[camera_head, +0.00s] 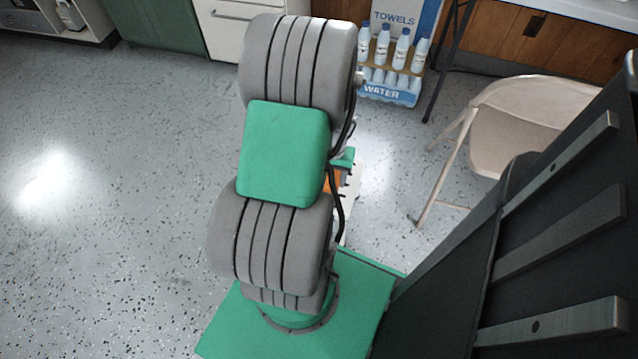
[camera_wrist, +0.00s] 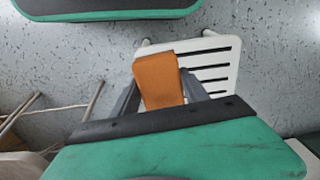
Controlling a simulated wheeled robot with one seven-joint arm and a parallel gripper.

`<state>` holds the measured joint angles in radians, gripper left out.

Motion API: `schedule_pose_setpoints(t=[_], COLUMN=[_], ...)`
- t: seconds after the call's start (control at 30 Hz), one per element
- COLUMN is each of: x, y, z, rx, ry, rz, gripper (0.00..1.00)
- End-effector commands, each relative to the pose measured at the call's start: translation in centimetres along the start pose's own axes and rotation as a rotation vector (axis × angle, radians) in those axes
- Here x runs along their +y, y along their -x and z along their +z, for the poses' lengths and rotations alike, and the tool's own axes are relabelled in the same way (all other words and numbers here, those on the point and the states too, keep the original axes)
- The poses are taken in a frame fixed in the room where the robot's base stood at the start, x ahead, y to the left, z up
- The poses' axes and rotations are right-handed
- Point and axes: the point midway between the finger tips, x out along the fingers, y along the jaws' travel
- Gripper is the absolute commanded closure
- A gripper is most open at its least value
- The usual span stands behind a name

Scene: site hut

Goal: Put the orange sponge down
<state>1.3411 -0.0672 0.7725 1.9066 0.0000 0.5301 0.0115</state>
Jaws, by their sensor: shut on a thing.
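The orange sponge (camera_wrist: 157,80) is held upright between the two grey fingers of my gripper (camera_wrist: 160,76) in the wrist view. My gripper is shut on it. A white slatted top (camera_wrist: 229,55) with dark slots lies behind and to the right of the sponge in that view. I cannot tell whether the sponge touches it. In the head view my arm hides most of this area. Only a small orange patch of the sponge (camera_head: 332,181) and a bit of the white slatted piece (camera_head: 352,194) show past the arm's right side.
A beige folding chair (camera_head: 520,120) stands at the right. A pack of water bottles (camera_head: 390,88) and a towels box (camera_head: 397,17) stand by wooden cabinets (camera_head: 545,40) at the back. Speckled floor (camera_head: 110,150) at the left is clear.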

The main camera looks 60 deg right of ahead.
Motion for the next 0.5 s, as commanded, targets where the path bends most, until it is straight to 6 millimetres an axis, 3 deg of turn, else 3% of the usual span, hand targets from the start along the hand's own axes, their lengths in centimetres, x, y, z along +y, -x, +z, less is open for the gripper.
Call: schedule_pose_setpoints(t=[0.03, 0.17, 0.5], x=[1.1, 1.7, -3.5], y=[-1.6, -2.6, -7.2], z=[0.3, -0.1, -7.4], rx=[-0.001, 0.002, 0.001], ry=[-0.033, -0.062, -0.058], rz=[-0.001, -0.001, 0.0], gripper=[0.8, 0.8, 0.8])
